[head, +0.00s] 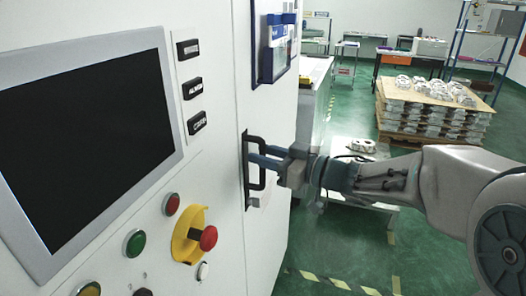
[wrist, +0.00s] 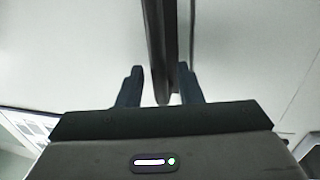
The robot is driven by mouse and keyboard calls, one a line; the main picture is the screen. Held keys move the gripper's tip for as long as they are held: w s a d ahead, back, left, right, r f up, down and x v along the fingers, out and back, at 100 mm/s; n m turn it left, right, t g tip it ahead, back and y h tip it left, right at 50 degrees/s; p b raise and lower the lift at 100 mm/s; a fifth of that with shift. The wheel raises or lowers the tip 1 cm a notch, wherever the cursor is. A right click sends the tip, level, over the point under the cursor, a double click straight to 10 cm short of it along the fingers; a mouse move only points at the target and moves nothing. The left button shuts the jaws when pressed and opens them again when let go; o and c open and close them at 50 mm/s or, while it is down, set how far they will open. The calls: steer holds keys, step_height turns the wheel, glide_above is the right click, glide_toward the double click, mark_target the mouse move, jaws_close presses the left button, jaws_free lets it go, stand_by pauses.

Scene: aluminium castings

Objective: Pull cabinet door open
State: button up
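The white cabinet door (head: 275,107) is the panel to the right of the control panel, and it looks closed. Its dark vertical bar handle (head: 247,184) is near the door's left edge. My gripper (head: 256,158) reaches in from the right at the handle. In the wrist view the handle (wrist: 161,50) stands between the two blue-grey fingertips of my gripper (wrist: 159,84). The fingers are apart, one on each side of the bar, with a visible gap on the left. Contact on the right side cannot be told.
Left of the door is a control panel with a dark screen (head: 85,145), several buttons and a red emergency stop (head: 208,238). A blue document holder (head: 279,48) hangs on the door. Behind my arm stands a pallet of castings (head: 425,118).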

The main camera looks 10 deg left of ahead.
steer(key=shift+w+a, duration=0.1)
steer(key=shift+a, duration=0.35)
steer(key=shift+c, duration=0.3)
jaws_close()
